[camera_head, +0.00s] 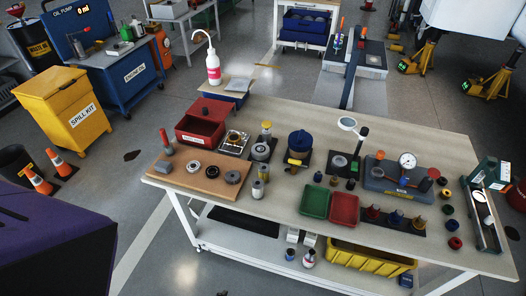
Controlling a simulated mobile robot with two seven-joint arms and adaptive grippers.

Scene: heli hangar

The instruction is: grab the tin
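Several small round containers that could be the tin stand on the workbench (400,130). A grey cylindrical can (258,189) stands near the front left edge, beside a wooden board (208,184). A squat silver round container (261,152) sits behind it, near a yellow-topped jar (266,128). A larger dark pot with a blue lid (300,140) stands to their right. I cannot tell for sure which one is the tin. Neither of my grippers is in view.
A red open box (201,122), green tray (315,202), red tray (344,209) and gauge block (398,180) crowd the bench. A white bottle (213,66) stands behind. A purple object (50,240) fills the lower left. The bench's back right is clear.

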